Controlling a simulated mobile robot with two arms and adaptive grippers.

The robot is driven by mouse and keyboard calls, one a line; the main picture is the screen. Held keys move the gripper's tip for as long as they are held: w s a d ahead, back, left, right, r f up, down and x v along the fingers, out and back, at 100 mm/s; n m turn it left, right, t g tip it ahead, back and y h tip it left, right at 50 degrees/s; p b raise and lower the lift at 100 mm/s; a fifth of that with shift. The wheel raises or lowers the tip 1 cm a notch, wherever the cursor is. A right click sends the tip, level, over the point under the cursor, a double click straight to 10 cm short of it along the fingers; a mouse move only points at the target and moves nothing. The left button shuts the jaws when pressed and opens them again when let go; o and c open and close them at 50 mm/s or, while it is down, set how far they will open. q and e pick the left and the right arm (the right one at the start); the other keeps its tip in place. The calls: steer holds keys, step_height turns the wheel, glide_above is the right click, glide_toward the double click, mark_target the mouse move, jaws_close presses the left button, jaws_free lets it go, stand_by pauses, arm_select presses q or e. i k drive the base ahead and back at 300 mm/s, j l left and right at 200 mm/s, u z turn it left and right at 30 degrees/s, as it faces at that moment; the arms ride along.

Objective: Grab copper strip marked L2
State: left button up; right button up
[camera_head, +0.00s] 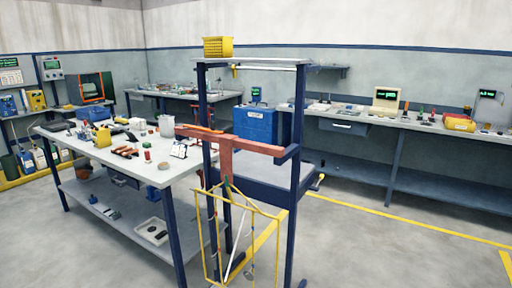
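No label reading L2 can be made out, so I cannot tell which piece is the copper strip. A copper-coloured horizontal bar (245,143) runs across the blue stand (207,105) in the middle of the view. A copper-coloured upright piece (226,163) hangs down from this bar. A yellow wire rack (243,205) hangs below it, with thin pale pieces inside it. A small orange piece (200,129) lies near the bar's left end. Neither of my grippers is in view.
A white-topped workbench (110,165) with many small items and a lower shelf stands left of the stand. A blue box (256,123) sits behind the stand. A long bench (410,122) lines the right wall. Grey floor (400,260) at front right is open, with yellow lines.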

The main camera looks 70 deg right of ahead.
mark_target(121, 151)
steer(key=z, duration=1.8)
steer(key=i+j, duration=0.65)
steer(key=i+j+z, duration=0.15)
steer(key=i+j, duration=0.5)
steer(key=j, duration=0.1)
